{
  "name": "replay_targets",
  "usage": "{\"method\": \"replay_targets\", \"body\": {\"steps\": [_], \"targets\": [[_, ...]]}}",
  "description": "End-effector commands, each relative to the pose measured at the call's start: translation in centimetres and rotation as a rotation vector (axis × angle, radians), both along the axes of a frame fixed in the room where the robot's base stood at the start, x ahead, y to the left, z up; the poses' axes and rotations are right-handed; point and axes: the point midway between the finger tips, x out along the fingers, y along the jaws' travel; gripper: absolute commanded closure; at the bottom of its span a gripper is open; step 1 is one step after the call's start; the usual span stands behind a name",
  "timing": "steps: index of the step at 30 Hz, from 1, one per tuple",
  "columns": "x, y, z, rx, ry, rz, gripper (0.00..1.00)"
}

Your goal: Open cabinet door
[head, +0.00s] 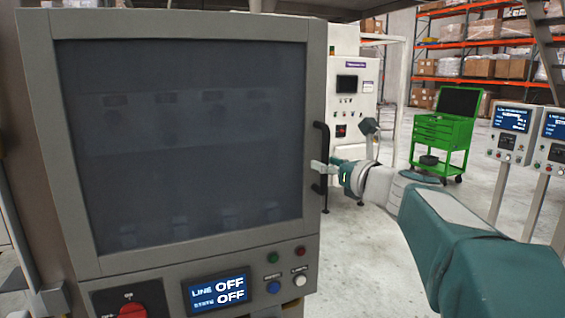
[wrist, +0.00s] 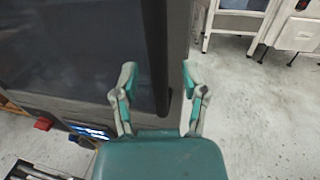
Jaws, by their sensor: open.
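The cabinet door (head: 312,95) is a grey frame around a dark tinted window, and it looks closed. Its black vertical handle (head: 322,142) is on the right edge of the door. My gripper (head: 318,177) is at the lower part of the handle, reaching in from the right. In the wrist view, my gripper (wrist: 158,76) is open, with one finger on each side of the dark handle bar (wrist: 157,50). The handle's lower end shows between the fingers. I cannot tell whether either finger touches it.
Below the door is a panel with a display reading OFF (head: 217,290), several buttons and a red rotary switch (head: 130,311). A green tool cart (head: 440,135), a white machine (head: 352,85) and display stands (head: 510,130) are behind at right. Concrete floor (head: 400,255) is open right of the cabinet.

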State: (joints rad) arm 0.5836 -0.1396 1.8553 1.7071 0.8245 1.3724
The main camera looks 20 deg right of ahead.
Motion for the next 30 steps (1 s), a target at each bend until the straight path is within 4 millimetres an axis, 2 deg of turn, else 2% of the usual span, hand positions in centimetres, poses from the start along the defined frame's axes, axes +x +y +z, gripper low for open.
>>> {"method": "replay_targets", "body": {"steps": [3,11,12,13,14,15,16,30], "targets": [[0.82,0.19,-0.05,0.001,0.001,0.000,0.43],[0.96,0.24,-0.02,0.000,0.000,-0.001,0.43],[0.95,0.23,-0.02,0.000,0.000,-0.001,0.52],[0.95,0.23,-0.02,0.000,0.001,-0.001,0.66],[0.95,0.23,-0.02,0.000,0.001,-0.001,0.79],[0.94,0.23,-0.03,0.000,0.001,-0.001,0.97],[0.94,0.23,-0.03,0.000,0.001,-0.001,1.00],[0.88,0.51,-0.03,0.000,0.001,-0.009,1.00]]}}
